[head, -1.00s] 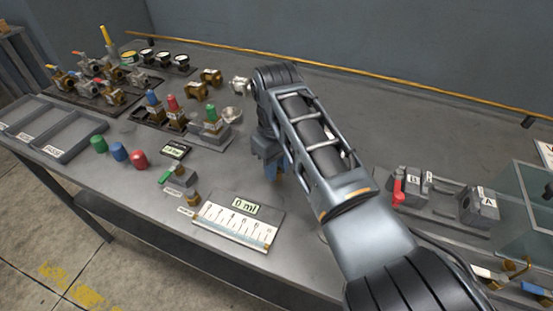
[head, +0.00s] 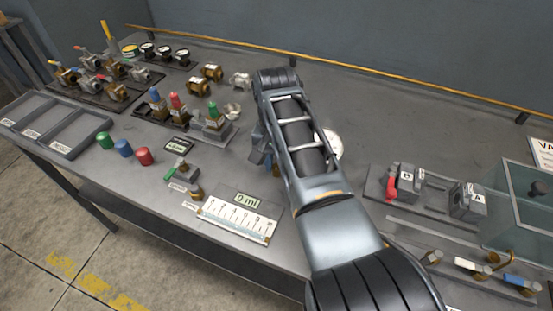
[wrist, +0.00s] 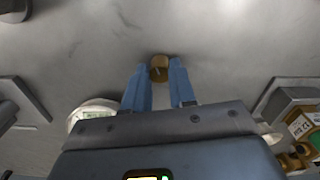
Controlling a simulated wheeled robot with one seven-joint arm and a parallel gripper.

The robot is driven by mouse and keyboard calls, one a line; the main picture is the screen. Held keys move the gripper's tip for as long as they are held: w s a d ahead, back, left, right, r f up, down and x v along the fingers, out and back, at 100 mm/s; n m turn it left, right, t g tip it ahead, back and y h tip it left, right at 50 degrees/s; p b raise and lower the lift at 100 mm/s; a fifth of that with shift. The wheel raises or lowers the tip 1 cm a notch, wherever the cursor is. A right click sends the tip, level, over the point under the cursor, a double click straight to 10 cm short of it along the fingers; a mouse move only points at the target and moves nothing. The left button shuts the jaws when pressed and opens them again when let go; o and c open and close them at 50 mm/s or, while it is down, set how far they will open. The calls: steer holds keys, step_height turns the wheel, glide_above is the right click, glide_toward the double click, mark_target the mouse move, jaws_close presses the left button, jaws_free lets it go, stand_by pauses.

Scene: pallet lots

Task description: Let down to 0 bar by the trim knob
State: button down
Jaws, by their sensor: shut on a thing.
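In the wrist view, my gripper (wrist: 158,88) has its two blue fingers around a small brass knob (wrist: 158,68) with a short light mark on its face. A round white gauge (wrist: 92,112) with a pale display sits left of the fingers, its reading too small to make out and its lower part hidden by my gripper's body. In the head view, a white round thing (head: 330,143), likely the same gauge, shows partly behind my arm.
Left of my arm stand capped valves (head: 213,118) and a display board reading 0 ml (head: 240,218). Blocks marked A and B (head: 405,180) and a glass tank (head: 525,205) stand right. Bare bench lies behind my arm.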

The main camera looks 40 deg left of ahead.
steer(key=shift+m, duration=1.7)
steer(key=c, duration=0.9)
jaws_free()
steer(key=shift+r, duration=0.1)
step_height(320, 180, up, 8)
steer(key=shift+f, duration=0.15)
